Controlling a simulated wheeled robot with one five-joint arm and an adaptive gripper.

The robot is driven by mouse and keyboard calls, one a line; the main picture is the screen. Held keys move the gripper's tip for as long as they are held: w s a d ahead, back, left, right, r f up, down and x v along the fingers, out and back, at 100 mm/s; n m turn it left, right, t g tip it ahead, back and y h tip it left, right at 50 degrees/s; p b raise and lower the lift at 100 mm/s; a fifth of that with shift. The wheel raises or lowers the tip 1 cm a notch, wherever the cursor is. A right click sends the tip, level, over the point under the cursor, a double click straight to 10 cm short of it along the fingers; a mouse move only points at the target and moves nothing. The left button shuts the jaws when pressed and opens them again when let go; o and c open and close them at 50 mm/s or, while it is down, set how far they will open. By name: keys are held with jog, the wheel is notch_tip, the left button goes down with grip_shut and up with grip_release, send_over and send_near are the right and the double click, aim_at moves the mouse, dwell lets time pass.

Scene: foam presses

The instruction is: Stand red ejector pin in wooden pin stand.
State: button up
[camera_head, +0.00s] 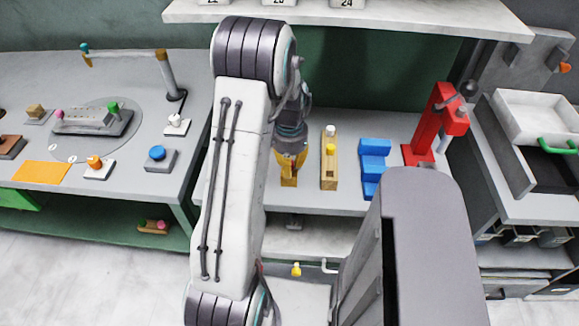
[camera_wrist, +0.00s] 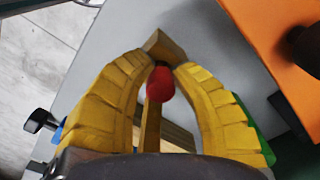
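My gripper (camera_head: 289,180) has yellow segmented fingers and hangs over the middle table, pointing down, just left of the wooden pin stand (camera_head: 329,182). In the wrist view its fingers (camera_wrist: 163,58) curve together at the tips. The rounded red head of the red ejector pin (camera_wrist: 161,83) shows between them, and the fingers appear closed on it. The pin's lower part is hidden. The stand is a narrow light wooden block bearing a white-topped piece (camera_head: 331,130) and a yellow-topped piece (camera_head: 330,149). The red pin cannot be made out in the head view.
A blue stepped block (camera_head: 373,165) and a red press (camera_head: 437,125) stand right of the stand. A left table holds a grey turntable (camera_head: 75,145), an orange mat (camera_head: 40,172) and several small knobbed blocks. A white shelf (camera_head: 400,15) overhangs the back.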

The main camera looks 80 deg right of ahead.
grip_shut()
jog(key=shift+r, duration=0.1)
